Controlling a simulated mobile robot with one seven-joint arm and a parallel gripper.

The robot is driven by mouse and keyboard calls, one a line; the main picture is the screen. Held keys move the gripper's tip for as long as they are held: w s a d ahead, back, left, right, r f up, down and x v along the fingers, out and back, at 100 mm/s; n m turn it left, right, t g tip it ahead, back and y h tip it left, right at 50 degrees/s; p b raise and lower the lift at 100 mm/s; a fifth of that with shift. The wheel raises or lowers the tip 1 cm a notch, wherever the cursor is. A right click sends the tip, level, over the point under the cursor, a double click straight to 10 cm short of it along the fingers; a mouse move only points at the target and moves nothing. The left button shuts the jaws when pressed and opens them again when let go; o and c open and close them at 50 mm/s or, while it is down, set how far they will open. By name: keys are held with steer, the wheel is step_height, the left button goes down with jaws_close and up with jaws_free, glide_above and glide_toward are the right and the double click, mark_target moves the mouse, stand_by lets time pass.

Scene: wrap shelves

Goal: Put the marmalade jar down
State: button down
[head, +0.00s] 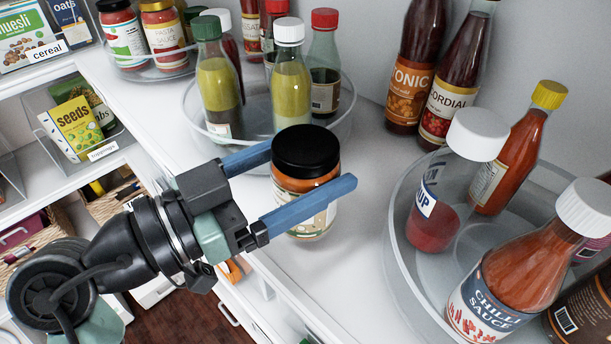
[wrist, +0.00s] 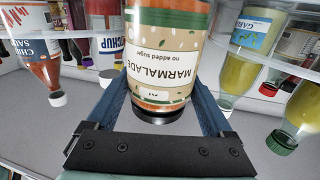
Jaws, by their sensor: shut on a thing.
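The marmalade jar (head: 305,185) has a black lid, orange contents and a pale label. My gripper (head: 313,168) has its blue fingers on either side of the jar, just below the lid, and is shut on it. The jar is upright over the white shelf top (head: 365,245), between two round clear trays. I cannot tell whether its base touches the shelf. In the wrist view the jar (wrist: 165,60) appears upside down between the fingers, with its MARMALADE label facing the camera.
A clear round tray (head: 345,115) with oil and vinegar bottles stands close behind the jar. Another round tray (head: 395,235) at the right holds sauce bottles, including chilli sauce (head: 510,275). Tonic (head: 412,70) and cordial bottles stand by the back wall. Bare shelf lies right of the jar.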

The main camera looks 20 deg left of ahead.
steer(key=shift+f, duration=1.1)
steer(key=shift+f, duration=0.2)
jaws_free()
steer(key=shift+r, duration=0.2)
